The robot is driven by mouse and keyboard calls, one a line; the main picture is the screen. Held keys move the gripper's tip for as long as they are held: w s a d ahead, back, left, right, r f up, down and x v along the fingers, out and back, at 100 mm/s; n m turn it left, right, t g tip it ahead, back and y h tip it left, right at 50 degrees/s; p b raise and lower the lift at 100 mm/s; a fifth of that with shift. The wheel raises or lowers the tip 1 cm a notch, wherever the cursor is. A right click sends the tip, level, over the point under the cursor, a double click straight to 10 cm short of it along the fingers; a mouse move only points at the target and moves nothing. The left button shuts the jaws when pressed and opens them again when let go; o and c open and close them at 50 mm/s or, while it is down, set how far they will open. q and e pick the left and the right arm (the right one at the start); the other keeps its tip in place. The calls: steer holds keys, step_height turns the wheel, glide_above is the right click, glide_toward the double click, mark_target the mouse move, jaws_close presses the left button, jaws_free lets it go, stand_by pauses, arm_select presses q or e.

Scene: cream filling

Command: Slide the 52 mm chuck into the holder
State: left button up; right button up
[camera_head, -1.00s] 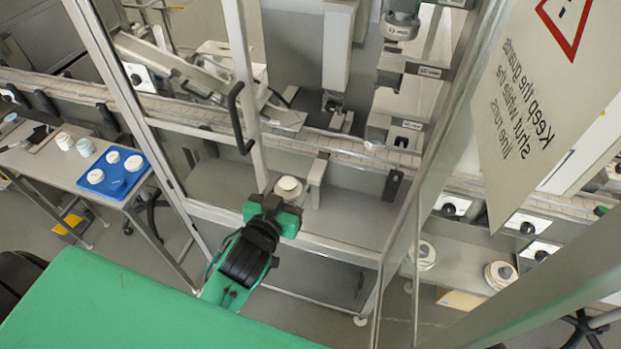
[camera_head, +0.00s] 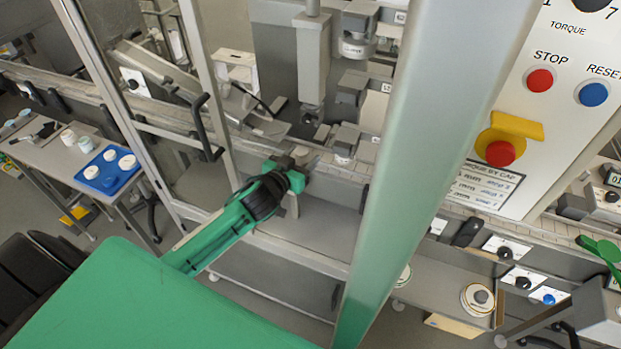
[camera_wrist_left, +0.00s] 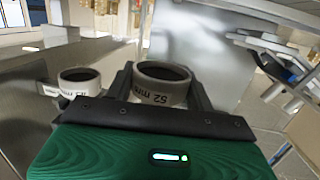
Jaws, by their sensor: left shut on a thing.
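The 52 mm chuck is a pale ring with a dark hollow and a "52 mm" label, seen in the left wrist view (camera_wrist_left: 160,84). My left gripper (camera_wrist_left: 158,92) is shut on it, one dark finger on each side. In the head view my left gripper (camera_head: 292,165) reaches between the frame posts, in front of grey blocks; the chuck is hard to make out there. Grey bracket blocks (camera_head: 346,140), possibly the holder, stand just right of the gripper. A second labelled chuck (camera_wrist_left: 78,80) is left of the held one. My right gripper is not in view.
A wide pale post (camera_head: 425,170) stands right of my left arm, and a thinner post with a black handle (camera_head: 208,125) stands left. A control panel (camera_head: 550,110) with red and blue buttons is at right. A grey deck (camera_head: 310,232) lies below the gripper.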

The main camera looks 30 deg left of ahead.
mark_target(294, 152)
arm_select(q)
steer(key=shift+w+a+r, duration=0.15)
steer(key=shift+w+a, duration=0.4)
steer(key=shift+a, duration=0.05)
steer(key=shift+w+a+r, duration=0.15)
steer(key=shift+w+a, duration=0.35)
steer(key=shift+a, duration=0.05)
steer(key=w, duration=0.3)
steer(key=w+b, duration=0.1)
steer(key=shift+w+a, duration=0.3)
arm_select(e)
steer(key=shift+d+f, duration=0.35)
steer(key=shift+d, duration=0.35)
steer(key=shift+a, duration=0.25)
arm_select(q)
steer(key=shift+w+r, duration=0.1)
steer(key=shift+r, duration=0.05)
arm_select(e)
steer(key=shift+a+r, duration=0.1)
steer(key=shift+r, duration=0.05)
arm_select(q)
steer(key=shift+w, duration=0.15)
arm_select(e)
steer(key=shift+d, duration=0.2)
arm_select(q)
steer(key=shift+w, duration=0.7)
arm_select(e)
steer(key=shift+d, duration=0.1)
